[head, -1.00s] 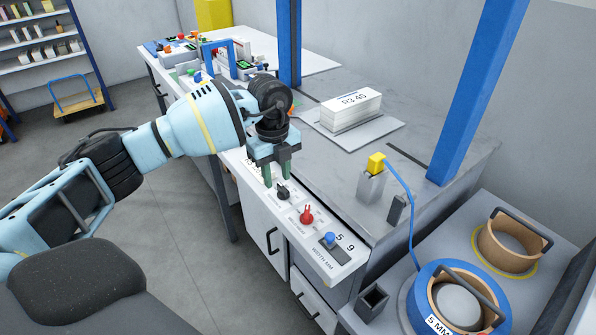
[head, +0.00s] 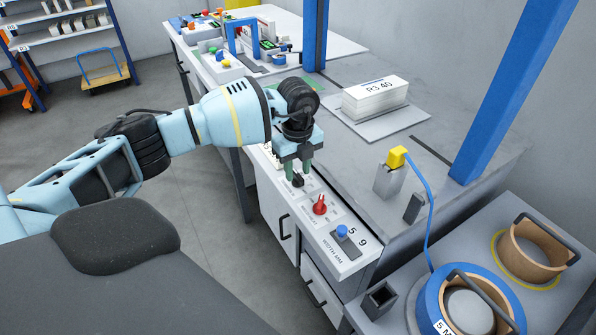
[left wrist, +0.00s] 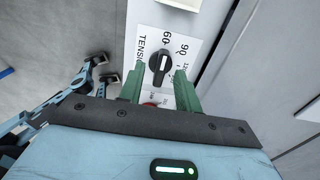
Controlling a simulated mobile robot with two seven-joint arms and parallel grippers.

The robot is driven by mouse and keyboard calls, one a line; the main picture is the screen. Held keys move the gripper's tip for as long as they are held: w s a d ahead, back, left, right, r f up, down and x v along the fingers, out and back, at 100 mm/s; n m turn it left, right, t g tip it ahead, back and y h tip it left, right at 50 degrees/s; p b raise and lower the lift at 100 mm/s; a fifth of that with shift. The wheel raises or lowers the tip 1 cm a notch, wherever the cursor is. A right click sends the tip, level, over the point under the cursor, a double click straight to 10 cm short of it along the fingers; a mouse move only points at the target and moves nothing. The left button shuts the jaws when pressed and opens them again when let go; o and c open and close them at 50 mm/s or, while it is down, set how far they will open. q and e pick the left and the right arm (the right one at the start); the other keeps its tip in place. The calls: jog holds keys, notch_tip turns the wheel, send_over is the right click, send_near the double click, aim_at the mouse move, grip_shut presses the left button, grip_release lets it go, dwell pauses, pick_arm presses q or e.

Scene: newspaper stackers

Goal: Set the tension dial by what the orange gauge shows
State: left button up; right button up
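The tension dial is a black knob with a white line (left wrist: 160,62), on a white plate marked TENSION, 60 and 90 in the left wrist view. Its white line points up and slightly right there, between 60 and 90. In the head view the dial (head: 298,181) sits just below my left gripper (head: 299,171). The left gripper (left wrist: 159,82) is open, its green fingers apart and nothing held. I cannot tell whether they touch the dial. I cannot make out the orange gauge; my left arm covers part of the bench. My right gripper is not in view.
A red knob (head: 320,205) and a blue-knobbed width slider (head: 342,231) are beside the dial on the panel. A paper stack (head: 375,98) lies behind.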

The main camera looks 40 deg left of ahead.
pick_arm(q)
jog(key=shift+f, duration=0.65)
grip_shut()
